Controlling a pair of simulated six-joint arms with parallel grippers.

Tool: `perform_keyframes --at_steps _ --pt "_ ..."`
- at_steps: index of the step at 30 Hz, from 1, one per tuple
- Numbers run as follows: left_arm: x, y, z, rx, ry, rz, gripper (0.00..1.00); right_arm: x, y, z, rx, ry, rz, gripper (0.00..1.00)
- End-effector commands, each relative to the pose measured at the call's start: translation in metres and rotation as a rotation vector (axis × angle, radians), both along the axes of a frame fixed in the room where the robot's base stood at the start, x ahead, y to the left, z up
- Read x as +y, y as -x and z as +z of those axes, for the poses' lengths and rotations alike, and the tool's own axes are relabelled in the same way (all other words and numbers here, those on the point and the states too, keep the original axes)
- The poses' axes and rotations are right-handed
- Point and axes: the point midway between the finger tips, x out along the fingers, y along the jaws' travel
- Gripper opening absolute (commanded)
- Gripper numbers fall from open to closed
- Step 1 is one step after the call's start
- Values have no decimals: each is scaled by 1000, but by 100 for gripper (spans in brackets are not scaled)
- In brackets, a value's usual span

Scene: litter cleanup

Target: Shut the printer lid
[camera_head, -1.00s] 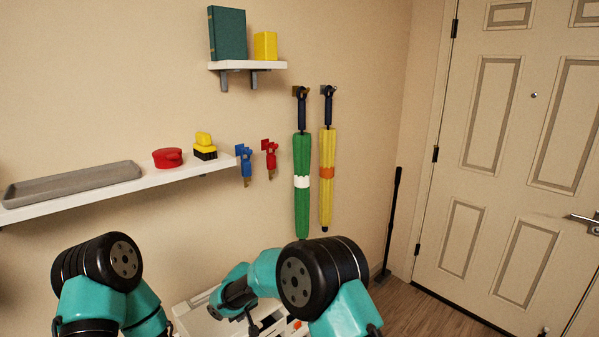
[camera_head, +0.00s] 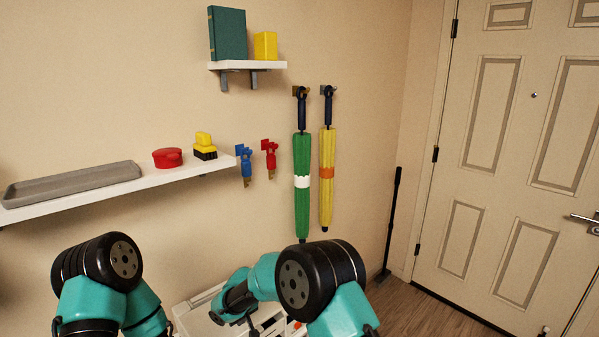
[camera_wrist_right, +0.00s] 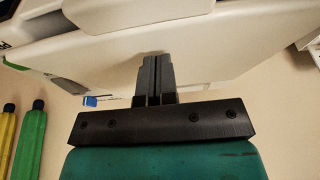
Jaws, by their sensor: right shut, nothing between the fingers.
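The white printer (camera_head: 190,320) is at the bottom of the head view, partly hidden behind my right arm and cut by the frame edge. In the right wrist view a broad pale panel of the printer (camera_wrist_right: 215,50) fills the upper part. My right gripper (camera_head: 217,318) is over the printer in the head view. In the wrist view its fingers (camera_wrist_right: 155,65) are shut and empty, with the tips against or just in front of the pale panel; contact is unclear. The lid's angle cannot be told. My left arm shows at the lower left, but its gripper is out of view.
A green umbrella (camera_head: 302,205) and a yellow umbrella (camera_head: 326,200) hang on the wall behind my right arm. A long shelf (camera_head: 100,199) holds a grey tray (camera_head: 75,184) and a red container (camera_head: 167,158). A door (camera_head: 500,170) stands at right.

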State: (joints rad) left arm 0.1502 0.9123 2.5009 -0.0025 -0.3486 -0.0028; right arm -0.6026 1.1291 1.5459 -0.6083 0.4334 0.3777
Motion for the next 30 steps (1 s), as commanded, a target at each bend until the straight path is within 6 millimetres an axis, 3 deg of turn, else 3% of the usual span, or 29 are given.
perform_keyframes --at_steps 30 --pt "0 0 0 0 0 0 87 0 0 -28 1 1 1 0"
